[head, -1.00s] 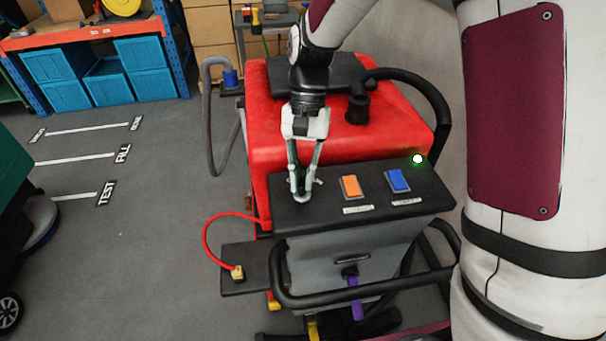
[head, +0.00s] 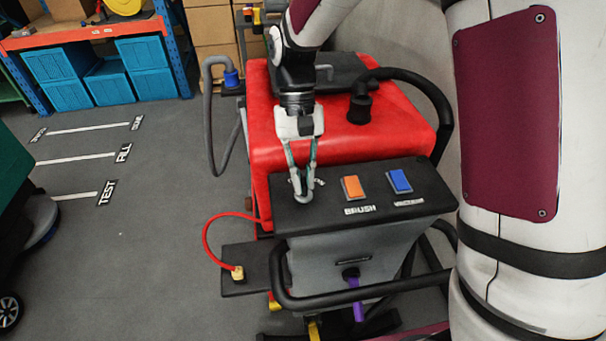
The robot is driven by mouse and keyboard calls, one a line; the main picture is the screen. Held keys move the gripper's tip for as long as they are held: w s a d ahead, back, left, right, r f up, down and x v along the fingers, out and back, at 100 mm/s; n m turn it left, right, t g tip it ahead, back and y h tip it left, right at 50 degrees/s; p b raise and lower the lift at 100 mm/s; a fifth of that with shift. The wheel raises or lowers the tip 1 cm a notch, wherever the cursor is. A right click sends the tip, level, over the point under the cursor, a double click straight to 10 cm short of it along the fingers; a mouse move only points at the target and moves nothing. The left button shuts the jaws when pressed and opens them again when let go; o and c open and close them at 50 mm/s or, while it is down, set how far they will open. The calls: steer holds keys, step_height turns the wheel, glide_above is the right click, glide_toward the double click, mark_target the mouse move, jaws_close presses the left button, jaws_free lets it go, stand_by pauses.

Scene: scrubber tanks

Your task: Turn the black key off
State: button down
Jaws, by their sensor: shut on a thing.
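My gripper (head: 303,197) points down at the left end of the black control panel (head: 345,212) on the red scrubber (head: 270,140). Its fingertips are close together at the panel top, shut on the black key. The key itself is hidden by the fingers, so its angle cannot be told. A small pale mark shows just left of the fingers. No green light shows at the panel's right end.
An orange BRUSH switch (head: 353,187) and a blue switch (head: 400,181) sit right of my gripper. A black hose (head: 440,110) curves behind the panel. A red cable (head: 207,240) runs to a yellow plug (head: 238,272). Open floor lies left.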

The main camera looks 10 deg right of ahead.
steer(key=shift+w+r, duration=0.1)
steer(key=c, duration=1.7)
jaws_free()
steer(key=shift+o, duration=0.2)
steer(key=v, duration=1.2)
